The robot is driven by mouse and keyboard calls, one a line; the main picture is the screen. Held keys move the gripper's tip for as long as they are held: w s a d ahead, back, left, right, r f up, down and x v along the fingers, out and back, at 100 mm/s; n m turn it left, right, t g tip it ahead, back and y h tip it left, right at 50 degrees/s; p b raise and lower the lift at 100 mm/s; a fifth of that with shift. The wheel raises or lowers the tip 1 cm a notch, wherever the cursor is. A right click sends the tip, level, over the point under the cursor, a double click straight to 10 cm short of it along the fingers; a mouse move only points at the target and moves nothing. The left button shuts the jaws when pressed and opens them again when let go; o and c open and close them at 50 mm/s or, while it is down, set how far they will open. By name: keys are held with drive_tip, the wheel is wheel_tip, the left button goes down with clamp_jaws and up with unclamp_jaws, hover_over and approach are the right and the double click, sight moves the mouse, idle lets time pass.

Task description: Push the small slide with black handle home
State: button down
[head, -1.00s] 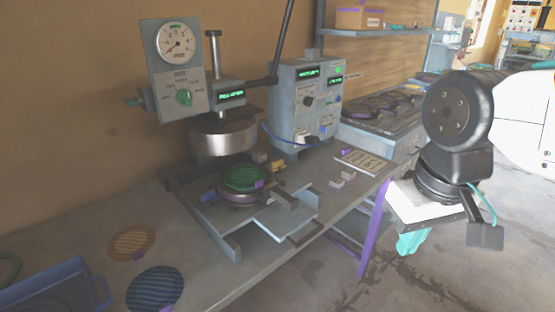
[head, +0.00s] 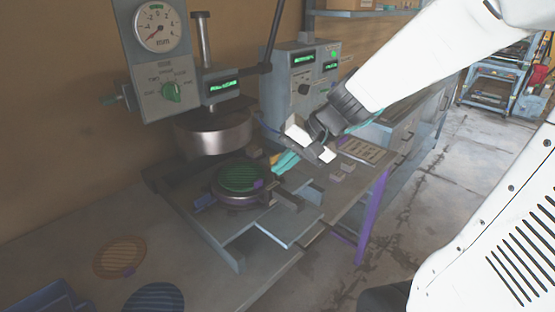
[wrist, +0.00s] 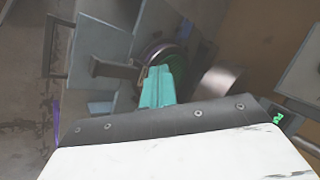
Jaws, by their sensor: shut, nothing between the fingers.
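The small slide with the dark handle (head: 288,195) sits at the right of the round green-topped plate (head: 240,176) under the press. In the wrist view the dark handle (wrist: 115,70) sticks out to the left of my fingers. My gripper (head: 285,163) has teal fingers, shut and empty, above and behind the handle in the head view. In the wrist view my fingertips (wrist: 158,74) overlap the plate's rim; I cannot tell whether they touch anything. The slide's inner end is partly hidden by my fingers.
The press head (head: 213,132) hangs above the plate. A larger flat tray (head: 280,228) projects toward the table's front edge. A control box (head: 300,80) stands behind my gripper. A brown disc (head: 120,257) lies at left.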

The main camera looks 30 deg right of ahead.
drive_tip(key=w+d+f+m+t+h, duration=0.1)
drive_tip(key=w+d+f+m+t, duration=0.25)
drive_tip(key=w+d, duration=0.35)
drive_tip(key=m+h, duration=0.2)
drive_tip(key=m, duration=0.3)
approach(286, 171)
drive_tip(key=shift+t, duration=0.25)
drive_tip(key=x, duration=0.4)
drive_tip(key=shift+s+d+f, duration=0.1)
drive_tip(key=shift+f, duration=0.2)
drive_tip(key=w, duration=0.1)
drive_tip(key=w+a, duration=0.1)
drive_tip(key=w, duration=0.1)
drive_tip(key=shift+w+f, duration=0.15)
drive_tip(key=shift+w+a, duration=0.2)
drive_tip(key=shift+w, duration=0.25)
